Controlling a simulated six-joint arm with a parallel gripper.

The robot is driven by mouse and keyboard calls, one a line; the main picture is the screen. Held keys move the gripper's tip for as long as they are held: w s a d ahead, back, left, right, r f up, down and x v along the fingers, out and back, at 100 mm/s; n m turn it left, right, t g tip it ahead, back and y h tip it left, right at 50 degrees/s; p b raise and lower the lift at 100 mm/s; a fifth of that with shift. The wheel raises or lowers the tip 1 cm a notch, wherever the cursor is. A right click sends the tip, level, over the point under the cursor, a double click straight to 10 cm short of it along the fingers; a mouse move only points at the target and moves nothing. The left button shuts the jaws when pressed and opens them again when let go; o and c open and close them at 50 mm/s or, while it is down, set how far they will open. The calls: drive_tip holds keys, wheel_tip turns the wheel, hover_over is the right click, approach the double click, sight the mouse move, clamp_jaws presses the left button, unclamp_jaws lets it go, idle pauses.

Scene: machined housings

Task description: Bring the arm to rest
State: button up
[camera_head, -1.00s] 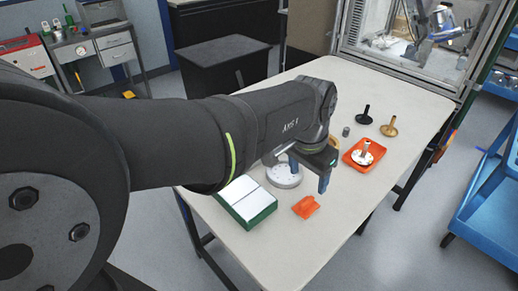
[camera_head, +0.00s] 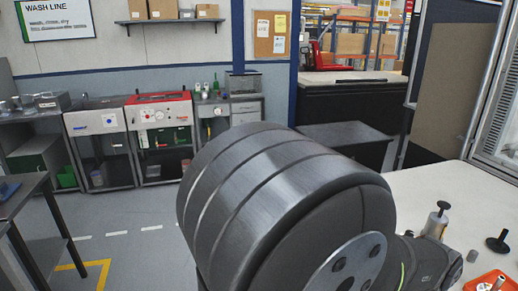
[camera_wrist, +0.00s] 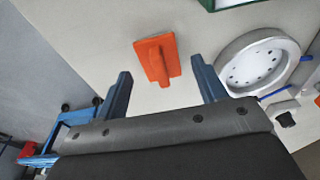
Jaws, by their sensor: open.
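In the wrist view my gripper (camera_wrist: 160,66) is open, with its two blue fingers wide apart and nothing between them. It hangs over the light table (camera_wrist: 95,30). An orange piece (camera_wrist: 157,58) lies on the table beyond the fingers, in the gap between them as seen in the picture. A white round housing (camera_wrist: 262,60) with a ring of holes is to the right of the right finger. In the head view my arm fills the lower middle and hides much of the table; the gripper is out of that view.
In the head view, the table (camera_head: 430,190) carries a black flanged part (camera_head: 497,243), a small grey cylinder (camera_head: 472,256) and an orange tray (camera_head: 490,283) at the lower right. A grey bottle-like thing (camera_head: 437,222) stands beside my arm. Workbenches (camera_head: 100,125) line the back wall.

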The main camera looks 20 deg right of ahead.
drive_tip(key=shift+d+f, duration=0.1)
drive_tip(key=shift+f, duration=0.85)
drive_tip(key=shift+d+r, duration=0.15)
drive_tip(key=shift+r, duration=1.65)
drive_tip(key=shift+f, duration=0.1)
